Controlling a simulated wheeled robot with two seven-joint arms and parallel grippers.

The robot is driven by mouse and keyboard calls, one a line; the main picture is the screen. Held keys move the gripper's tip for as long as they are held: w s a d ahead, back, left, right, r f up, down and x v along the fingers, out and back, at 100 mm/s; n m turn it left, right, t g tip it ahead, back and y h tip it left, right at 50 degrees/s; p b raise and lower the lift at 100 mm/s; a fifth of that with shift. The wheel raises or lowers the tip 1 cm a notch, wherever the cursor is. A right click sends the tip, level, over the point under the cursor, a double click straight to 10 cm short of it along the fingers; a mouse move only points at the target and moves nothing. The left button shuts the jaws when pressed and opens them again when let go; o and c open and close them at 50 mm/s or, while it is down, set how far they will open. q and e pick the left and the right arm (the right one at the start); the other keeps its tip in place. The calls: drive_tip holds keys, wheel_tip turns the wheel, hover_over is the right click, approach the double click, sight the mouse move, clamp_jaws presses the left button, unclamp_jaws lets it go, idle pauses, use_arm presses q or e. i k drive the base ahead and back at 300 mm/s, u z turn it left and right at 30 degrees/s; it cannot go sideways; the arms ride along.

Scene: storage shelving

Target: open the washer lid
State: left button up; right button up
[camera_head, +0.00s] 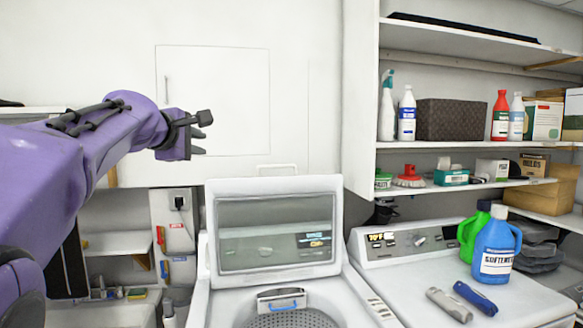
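The washer lid (210,240) stands raised and upright at the back of the white washer (197,305), in the lower middle of the head view. It has a white frame around a grey see-through window (255,245). Below it the top opening is uncovered and the perforated metal drum (290,319) shows inside. My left gripper (203,134) is in the air above and to the left of the lid, in front of the white wall. Its dark fingertips look apart, with nothing between them, and it does not touch the lid. My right gripper is not in view.
To the right, a second white machine (400,280) carries a blue softener bottle (494,250), a green bottle (468,238) and two small handheld items. Shelves (455,145) above it hold bottles, boxes and a dark basket (452,120). The space above the lid is free.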

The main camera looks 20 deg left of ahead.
sight(259, 187)
drive_tip(key=i, duration=1.3)
